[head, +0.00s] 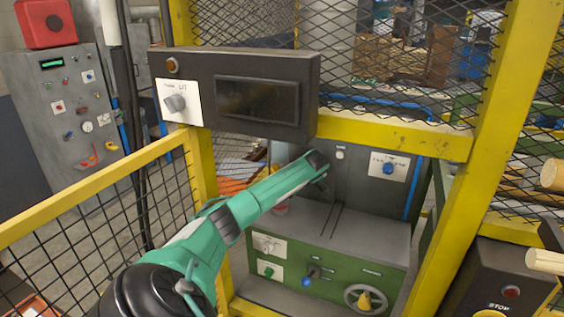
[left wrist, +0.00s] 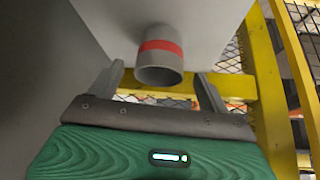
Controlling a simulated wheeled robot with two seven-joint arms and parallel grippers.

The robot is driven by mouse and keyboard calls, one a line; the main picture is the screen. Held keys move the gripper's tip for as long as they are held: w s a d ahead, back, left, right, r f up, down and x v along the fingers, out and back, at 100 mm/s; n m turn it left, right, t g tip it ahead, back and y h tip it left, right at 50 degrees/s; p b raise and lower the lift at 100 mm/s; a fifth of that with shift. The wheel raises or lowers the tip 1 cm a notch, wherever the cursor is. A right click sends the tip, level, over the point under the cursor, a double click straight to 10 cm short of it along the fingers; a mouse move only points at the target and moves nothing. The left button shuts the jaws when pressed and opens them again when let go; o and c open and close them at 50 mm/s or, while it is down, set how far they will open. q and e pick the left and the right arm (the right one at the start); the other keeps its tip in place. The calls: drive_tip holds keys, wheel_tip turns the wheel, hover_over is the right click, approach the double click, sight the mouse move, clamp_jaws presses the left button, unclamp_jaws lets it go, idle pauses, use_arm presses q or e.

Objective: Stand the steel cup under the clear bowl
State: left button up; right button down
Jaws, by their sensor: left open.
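A grey steel cup (left wrist: 160,68) with a red band is in the left wrist view, its round open rim facing the camera. It stands against a plain grey surface (left wrist: 205,20). My left gripper (left wrist: 160,72) is open, with one finger on each side of the cup and visible gaps between. A small red-banded piece (head: 280,208), likely the cup, shows just below the arm. I cannot make out the clear bowl. My right gripper is not in view.
A dark display box (head: 258,93) hangs above my arm. Yellow posts and mesh fencing (head: 95,190) frame the opening. The green cabinet (head: 340,270) has a handwheel and knobs in front. Its grey top (head: 370,240) is clear at the right. Wooden rods (head: 545,262) show at the right edge.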

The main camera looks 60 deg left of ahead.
use_arm(q)
drive_tip(key=p+v, duration=0.4)
drive_tip(key=v, duration=0.3)
drive_tip(key=shift+f, duration=0.1)
idle(0.4)
